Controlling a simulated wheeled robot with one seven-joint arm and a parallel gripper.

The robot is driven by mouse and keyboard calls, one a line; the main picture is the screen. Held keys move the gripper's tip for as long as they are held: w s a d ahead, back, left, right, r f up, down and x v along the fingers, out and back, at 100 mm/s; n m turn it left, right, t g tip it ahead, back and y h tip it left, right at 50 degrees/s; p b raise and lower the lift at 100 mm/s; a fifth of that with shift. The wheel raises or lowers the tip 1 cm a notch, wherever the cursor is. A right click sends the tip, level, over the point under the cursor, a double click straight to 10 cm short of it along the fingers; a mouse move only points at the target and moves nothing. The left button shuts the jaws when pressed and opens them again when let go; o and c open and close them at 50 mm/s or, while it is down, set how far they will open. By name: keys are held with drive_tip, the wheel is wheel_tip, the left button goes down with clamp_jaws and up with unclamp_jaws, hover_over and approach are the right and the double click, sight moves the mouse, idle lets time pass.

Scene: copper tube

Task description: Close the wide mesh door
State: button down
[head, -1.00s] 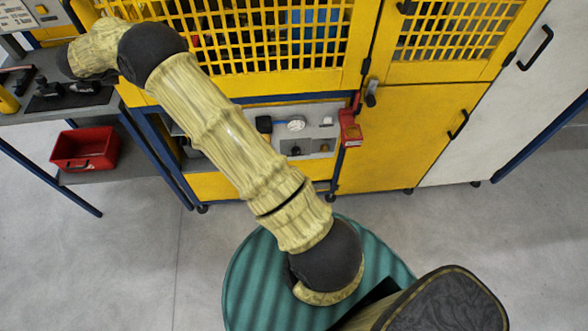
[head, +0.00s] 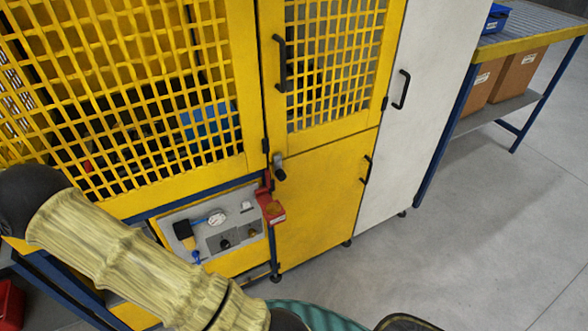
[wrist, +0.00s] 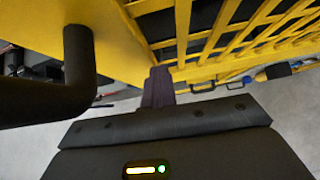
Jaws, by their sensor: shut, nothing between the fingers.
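The wide mesh door (head: 130,95) fills the left of the head view, a yellow frame with a yellow grid. Its right edge lies close beside the narrow mesh door (head: 335,60); I cannot tell whether it is fully flush. In the wrist view, yellow mesh and frame (wrist: 225,30) cross the top, with a thick black handle (wrist: 78,60) at the left. My gripper (wrist: 158,85) is shut and empty, its dark fingertips at or near the yellow frame's lower edge, to the right of that handle. Contact is unclear. The head view does not show my gripper.
A grey gauge panel (head: 215,232) and a red box (head: 272,208) sit under the mesh. A white cabinet (head: 420,110) stands right of the yellow lower door (head: 325,200). Further right is a workbench (head: 520,42) with cardboard boxes below. The floor at the right is clear.

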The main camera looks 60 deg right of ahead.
drive_tip(key=s+f+b+v, duration=0.2)
drive_tip(key=b+v, duration=0.1)
drive_tip(key=v, duration=0.9)
drive_tip(key=shift+s+a+r, duration=0.15)
drive_tip(key=shift+a+r, duration=0.05)
drive_tip(key=shift+a, duration=0.3)
